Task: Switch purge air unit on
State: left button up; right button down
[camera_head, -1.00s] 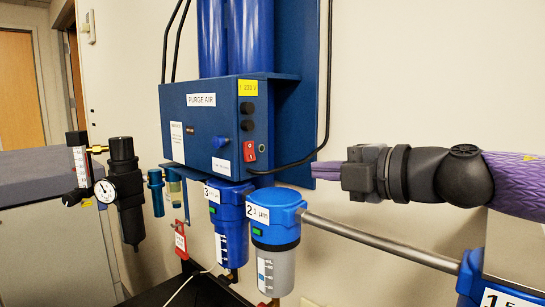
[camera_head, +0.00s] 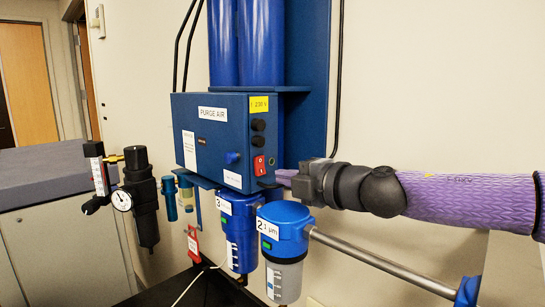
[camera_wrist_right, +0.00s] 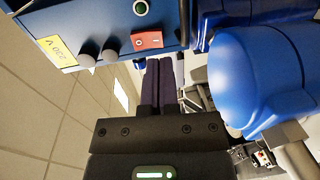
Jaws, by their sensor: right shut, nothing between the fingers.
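The purge air unit (camera_head: 212,150) is a blue wall-mounted box labelled PURGE AIR. Its red rocker switch (camera_head: 260,165) sits low on the right side face; it also shows in the right wrist view (camera_wrist_right: 147,40). Which way the rocker is tipped is too small to tell. My right gripper (camera_head: 281,177) is shut and empty, its purple fingers pointing left just to the right of the switch and slightly below it. In the right wrist view the fingertips (camera_wrist_right: 158,62) are just below the switch, seemingly apart from it. My left gripper is out of view.
Two blue filter bowls (camera_head: 240,235) (camera_head: 284,250) hang below the box, close under my right gripper. A metal pipe (camera_head: 380,263) runs right from the front one. Black knobs (camera_head: 258,125) sit above the switch. A gauge (camera_head: 121,200) is at the left.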

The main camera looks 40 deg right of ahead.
aim_at(262, 173)
jog(key=w+p, duration=0.2)
jog(key=shift+w+a+r, duration=0.1)
jog(key=shift+w+a, duration=0.05)
jog(key=shift+w, duration=0.25)
jog(key=shift+w+f+p, duration=0.25)
jog(key=shift+w+p, duration=0.15)
jog(key=shift+p, duration=0.05)
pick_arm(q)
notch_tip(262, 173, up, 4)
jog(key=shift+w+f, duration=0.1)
pick_arm(e)
jog(key=shift+f, duration=0.1)
